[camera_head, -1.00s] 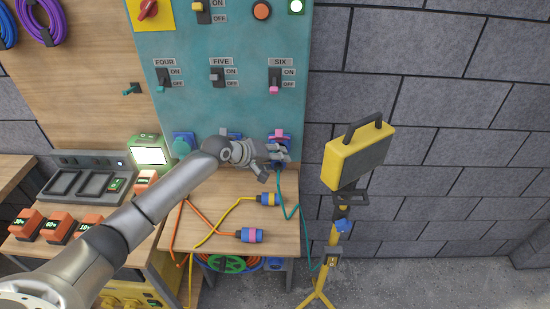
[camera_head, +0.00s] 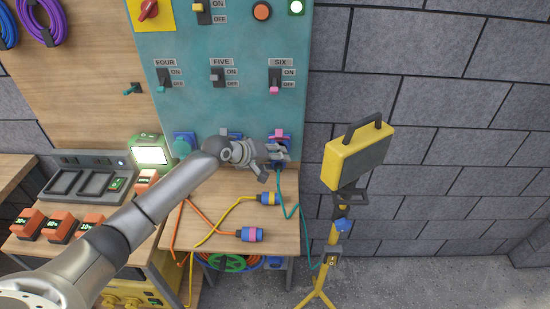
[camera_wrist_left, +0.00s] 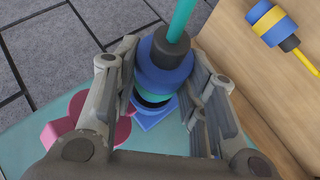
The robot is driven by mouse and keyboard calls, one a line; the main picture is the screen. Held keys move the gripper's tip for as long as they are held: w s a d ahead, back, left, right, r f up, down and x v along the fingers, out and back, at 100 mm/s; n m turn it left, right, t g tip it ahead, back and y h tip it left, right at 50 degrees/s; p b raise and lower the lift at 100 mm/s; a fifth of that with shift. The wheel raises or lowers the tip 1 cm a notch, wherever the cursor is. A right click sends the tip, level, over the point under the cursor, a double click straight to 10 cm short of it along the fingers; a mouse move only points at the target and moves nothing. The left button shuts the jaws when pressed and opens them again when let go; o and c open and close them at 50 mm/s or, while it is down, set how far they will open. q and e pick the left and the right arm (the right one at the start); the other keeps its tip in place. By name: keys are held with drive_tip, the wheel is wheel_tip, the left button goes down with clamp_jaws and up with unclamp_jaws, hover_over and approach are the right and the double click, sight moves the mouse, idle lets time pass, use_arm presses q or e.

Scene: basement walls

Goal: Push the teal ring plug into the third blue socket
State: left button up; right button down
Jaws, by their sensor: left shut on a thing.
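My left gripper (camera_head: 279,153) is at the foot of the teal panel, at the rightmost blue socket, below the SIX switch. That socket has a pink flap (camera_head: 279,136). In the left wrist view my left gripper (camera_wrist_left: 166,105) is shut on the blue plug (camera_wrist_left: 165,72), which has a teal ring, a black end and a teal cable. The plug lines up with the blue socket (camera_wrist_left: 154,118) and touches or nearly touches it; how deep it sits I cannot tell. The pink flap (camera_wrist_left: 120,130) is beside it. My right gripper is not in view.
Two more blue sockets, left (camera_head: 183,143) and middle (camera_head: 231,134), line the panel's foot. A yellow-cable plug (camera_head: 268,199) and an orange-cable plug (camera_head: 249,235) lie on the wooden bench (camera_head: 217,215). A yellow case on a stand (camera_head: 350,158) is at the right.

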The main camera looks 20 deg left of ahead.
use_arm(q)
drive_tip(key=shift+p, duration=0.35)
idle(0.4)
drive_tip(key=shift+w+a+b, duration=0.1)
drive_tip(key=shift+w+b, duration=0.4)
drive_tip(key=shift+w, duration=0.05)
idle(0.4)
drive_tip(key=o, duration=1.1)
